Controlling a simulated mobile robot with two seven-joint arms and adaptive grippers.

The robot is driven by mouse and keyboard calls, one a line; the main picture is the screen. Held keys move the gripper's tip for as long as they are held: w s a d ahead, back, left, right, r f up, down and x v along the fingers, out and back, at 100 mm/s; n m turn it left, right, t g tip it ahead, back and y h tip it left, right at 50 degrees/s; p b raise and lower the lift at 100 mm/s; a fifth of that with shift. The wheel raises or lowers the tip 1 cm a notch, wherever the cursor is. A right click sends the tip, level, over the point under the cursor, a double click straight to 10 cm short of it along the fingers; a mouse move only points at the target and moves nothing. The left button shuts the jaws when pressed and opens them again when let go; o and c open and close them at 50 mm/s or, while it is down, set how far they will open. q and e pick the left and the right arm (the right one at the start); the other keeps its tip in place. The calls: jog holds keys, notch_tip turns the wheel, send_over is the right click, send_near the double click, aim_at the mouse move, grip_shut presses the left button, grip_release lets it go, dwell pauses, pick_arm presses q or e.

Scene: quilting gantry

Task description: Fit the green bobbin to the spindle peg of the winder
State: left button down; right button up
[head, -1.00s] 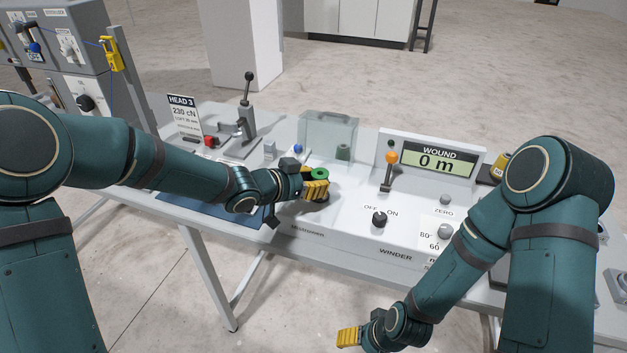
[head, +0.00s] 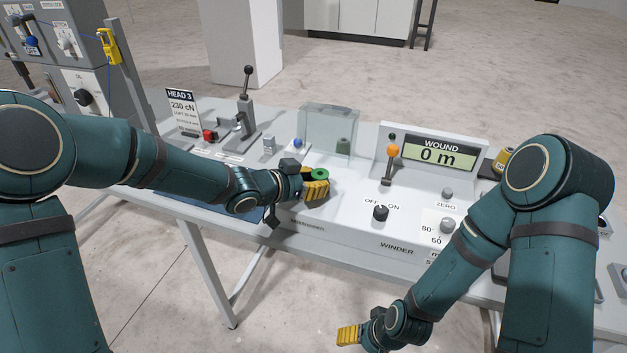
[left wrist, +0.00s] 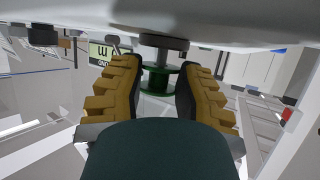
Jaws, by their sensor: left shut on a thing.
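The green bobbin (head: 320,174) is between the yellow fingers of my left gripper (head: 316,187), over the left part of the white winder (head: 340,222). In the left wrist view the bobbin (left wrist: 158,78) shows between both fingers of the gripper (left wrist: 157,80), which is shut on it. A grey disc (left wrist: 164,41) with a short dark stem lies between the bobbin and the winder's surface. I cannot tell whether the peg is inside the bobbin. In the head view the gripper hides the spindle. My right gripper (head: 349,335) is low in front of the table, its opening unclear.
A clear box (head: 327,128) stands behind the bobbin, with a dark green piece (head: 343,146) seen through it. An orange-knobbed lever (head: 392,152), a black switch knob (head: 380,213) and the display (head: 440,158) are to the right. A tall lever (head: 247,95) stands at the left.

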pick_arm(q)
jog(key=shift+f+b, duration=0.45)
jog(key=shift+f, duration=0.25)
jog(key=c, duration=0.7)
grip_release()
jog(key=shift+a+r, duration=0.1)
jog(key=v, duration=1.2)
jog(key=shift+o, duration=0.3)
